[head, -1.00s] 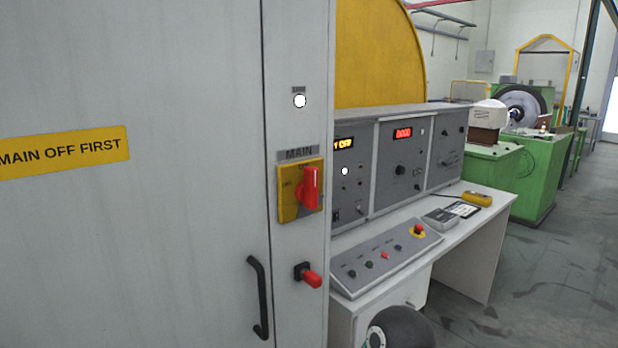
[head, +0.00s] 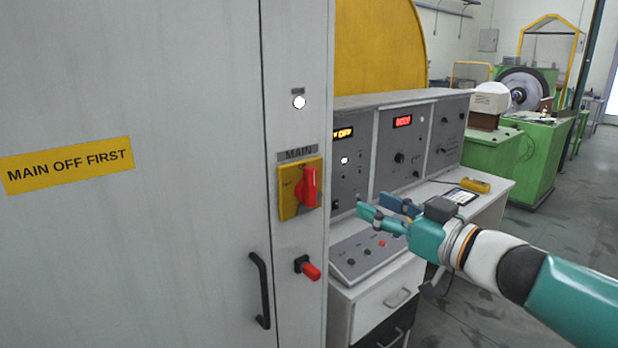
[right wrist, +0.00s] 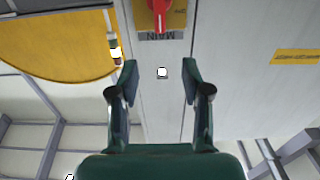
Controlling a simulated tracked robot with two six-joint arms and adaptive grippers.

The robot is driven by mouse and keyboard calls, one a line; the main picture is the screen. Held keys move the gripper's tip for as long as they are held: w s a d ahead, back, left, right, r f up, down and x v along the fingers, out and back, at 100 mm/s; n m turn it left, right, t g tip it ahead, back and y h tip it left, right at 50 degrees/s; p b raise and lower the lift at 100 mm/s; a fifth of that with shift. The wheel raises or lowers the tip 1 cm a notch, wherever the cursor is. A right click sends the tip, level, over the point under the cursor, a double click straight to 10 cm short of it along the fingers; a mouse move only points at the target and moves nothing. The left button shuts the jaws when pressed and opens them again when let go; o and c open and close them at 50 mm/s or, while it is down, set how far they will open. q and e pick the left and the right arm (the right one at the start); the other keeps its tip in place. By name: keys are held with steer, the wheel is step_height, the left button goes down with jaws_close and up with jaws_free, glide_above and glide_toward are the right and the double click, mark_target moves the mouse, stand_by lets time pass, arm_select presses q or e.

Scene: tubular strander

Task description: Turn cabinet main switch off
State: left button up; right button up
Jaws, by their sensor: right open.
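The cabinet main switch is a red rotary handle (head: 309,187) on a yellow plate (head: 288,192) under a "MAIN" label, on the grey cabinet's front. The handle stands about upright. In the right wrist view the red handle (right wrist: 159,12) shows at the top edge, picture upside down. My right gripper (head: 370,212) is open and empty, to the right of the switch and a little lower, apart from it. In the right wrist view its two fingers (right wrist: 158,80) are spread with nothing between them. My left gripper is not in view.
A white round lamp (head: 299,102) sits above the switch. Below are a smaller red-handled switch (head: 310,270) and a black door handle (head: 260,290). A control desk (head: 350,262) with buttons stands right of the cabinet, below my right gripper. A yellow sign (head: 67,165) reads "MAIN OFF FIRST".

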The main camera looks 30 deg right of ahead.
mark_target(314, 177)
steer(key=w, duration=0.5)
steer(key=w+a, duration=0.1)
steer(key=w, duration=1)
steer(key=shift+w+a, duration=0.15)
steer(key=shift+w, duration=0.15)
